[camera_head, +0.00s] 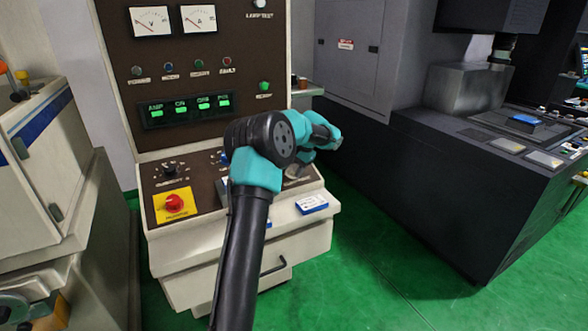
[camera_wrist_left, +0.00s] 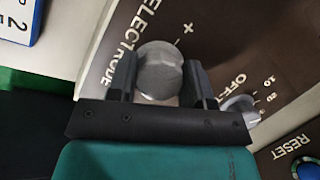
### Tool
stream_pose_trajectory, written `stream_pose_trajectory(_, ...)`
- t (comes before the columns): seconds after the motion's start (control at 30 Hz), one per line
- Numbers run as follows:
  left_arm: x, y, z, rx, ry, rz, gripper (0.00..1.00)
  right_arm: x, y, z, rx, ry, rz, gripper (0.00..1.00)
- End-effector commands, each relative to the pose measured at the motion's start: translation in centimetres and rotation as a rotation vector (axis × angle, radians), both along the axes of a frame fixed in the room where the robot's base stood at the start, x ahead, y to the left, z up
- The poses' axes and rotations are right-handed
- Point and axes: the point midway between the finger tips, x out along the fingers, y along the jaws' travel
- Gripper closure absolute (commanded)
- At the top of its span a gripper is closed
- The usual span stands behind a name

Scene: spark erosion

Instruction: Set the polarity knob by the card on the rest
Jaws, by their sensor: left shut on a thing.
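The grey round polarity knob (camera_wrist_left: 158,72) sits on the brown panel under the word ELECTRODE, with a plus mark beside it. My left gripper (camera_wrist_left: 162,80) is shut on this knob, one dark finger on each side. In the head view the left gripper (camera_head: 306,158) is over the right part of the sloping panel, and my wrist hides much of that area. The card (camera_head: 312,204), white and blue, lies on the cream front rest. Its corner, with a large 2, also shows in the left wrist view (camera_wrist_left: 18,20). The right gripper is not seen.
A smaller knob (camera_wrist_left: 240,108) marked OFF and a blue RESET button (camera_wrist_left: 306,168) are close to the left gripper. A red mushroom button (camera_head: 174,203) on a yellow plate is at the panel's left. A dark machine (camera_head: 480,190) stands to the right across green floor.

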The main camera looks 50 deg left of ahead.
Motion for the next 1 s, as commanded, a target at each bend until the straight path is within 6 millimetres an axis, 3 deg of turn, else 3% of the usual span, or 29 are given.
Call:
stream_pose_trajectory(0.03, -0.18, -0.11, -0.70, -0.004, 0.026, -0.039, 0.77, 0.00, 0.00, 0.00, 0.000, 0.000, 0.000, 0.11)
stream_pose_trajectory(0.7, -0.23, 0.14, -0.69, 0.050, 0.232, -0.626, 0.77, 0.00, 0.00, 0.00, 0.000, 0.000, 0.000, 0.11)
stream_pose_trajectory(1.0, -0.23, 0.21, -0.71, 0.066, 0.294, -0.802, 0.77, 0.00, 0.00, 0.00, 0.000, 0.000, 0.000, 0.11)
